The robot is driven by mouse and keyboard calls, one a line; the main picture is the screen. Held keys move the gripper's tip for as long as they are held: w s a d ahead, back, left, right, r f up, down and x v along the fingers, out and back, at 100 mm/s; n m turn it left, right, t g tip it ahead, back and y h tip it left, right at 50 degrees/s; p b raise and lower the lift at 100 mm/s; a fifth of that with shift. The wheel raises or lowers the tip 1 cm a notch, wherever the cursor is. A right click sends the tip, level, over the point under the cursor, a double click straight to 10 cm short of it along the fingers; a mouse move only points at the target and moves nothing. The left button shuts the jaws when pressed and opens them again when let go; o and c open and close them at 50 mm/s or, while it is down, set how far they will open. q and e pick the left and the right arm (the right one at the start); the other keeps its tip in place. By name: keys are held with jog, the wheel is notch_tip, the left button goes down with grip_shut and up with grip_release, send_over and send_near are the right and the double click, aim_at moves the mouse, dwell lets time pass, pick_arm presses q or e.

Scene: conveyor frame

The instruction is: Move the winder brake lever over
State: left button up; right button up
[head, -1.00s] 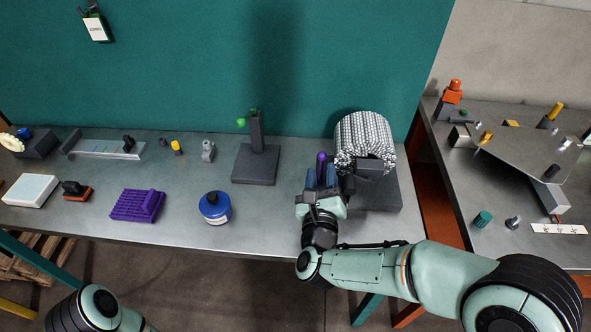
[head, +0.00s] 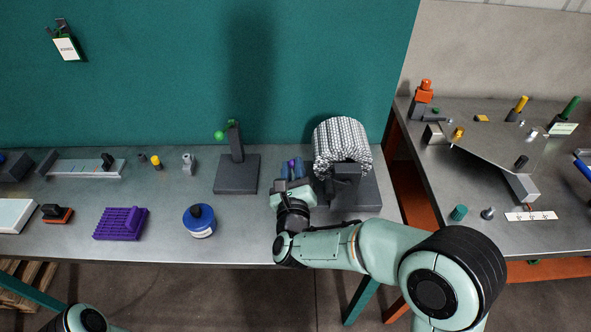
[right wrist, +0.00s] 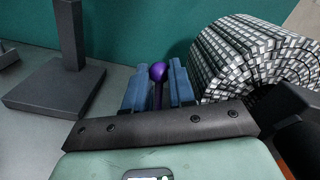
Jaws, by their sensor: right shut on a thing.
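The winder brake lever, purple with a round knob (head: 291,163), stands at the left side of the winder. It also shows in the right wrist view (right wrist: 158,73), knob above the blue fingers. My right gripper (head: 293,170) is shut on the lever, one finger on each side; its fingers show in the right wrist view (right wrist: 158,92). The winder (head: 342,142) carries a grey-white ribbed roll on a dark base (head: 358,196). The lever's lower end is hidden behind my gripper. My left gripper is out of view.
A dark stand (head: 237,176) with a green knob is left of my right gripper. A blue round container (head: 199,225) and a purple ribbed block (head: 120,224) lie further left. A second table (head: 450,180) with several parts stands at the right.

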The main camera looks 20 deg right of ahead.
jog(key=shift+a+f, duration=0.2)
jog(key=shift+a, duration=0.15)
jog(key=shift+w+a, duration=0.1)
